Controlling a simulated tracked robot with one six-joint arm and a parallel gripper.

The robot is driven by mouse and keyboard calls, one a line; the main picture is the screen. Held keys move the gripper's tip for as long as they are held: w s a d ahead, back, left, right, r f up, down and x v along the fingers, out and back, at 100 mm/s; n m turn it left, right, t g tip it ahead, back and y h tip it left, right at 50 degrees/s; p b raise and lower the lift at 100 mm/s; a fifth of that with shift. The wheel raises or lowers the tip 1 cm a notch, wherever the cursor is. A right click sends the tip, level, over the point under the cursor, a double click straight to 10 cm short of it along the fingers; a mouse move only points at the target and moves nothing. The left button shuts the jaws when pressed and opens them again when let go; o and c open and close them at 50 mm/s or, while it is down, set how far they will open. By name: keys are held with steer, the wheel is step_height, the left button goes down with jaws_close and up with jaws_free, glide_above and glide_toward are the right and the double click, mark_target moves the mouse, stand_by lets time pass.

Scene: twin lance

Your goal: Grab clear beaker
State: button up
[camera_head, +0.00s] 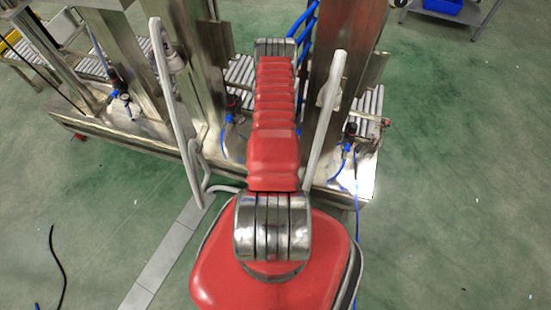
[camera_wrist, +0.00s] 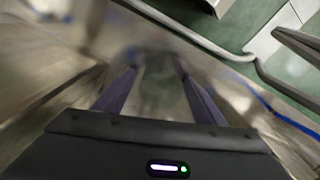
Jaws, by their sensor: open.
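In the wrist view, my gripper (camera_wrist: 157,68) is open, with its two dark fingers apart and pointing away from the camera. A faint, blurred patch shows between the fingertips. It may be the clear beaker seen through, but I cannot tell. I see no clear beaker for certain in the head view. There my red arm reaches straight ahead between steel columns, and its far end hides my gripper.
Steel columns (camera_head: 335,85) stand close on both sides of my arm, with roller conveyors (camera_head: 368,105) beside them. Pale curved bars (camera_head: 172,95) flank it. Blue hoses (camera_head: 305,25) hang nearby. Green floor (camera_head: 460,160) is open at right. A black cable (camera_head: 57,262) lies at left.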

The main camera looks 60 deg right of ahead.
stand_by(0.4)
steer(key=c, duration=1.1)
steer(key=shift+r, duration=0.1)
steer(key=shift+r, duration=4.95)
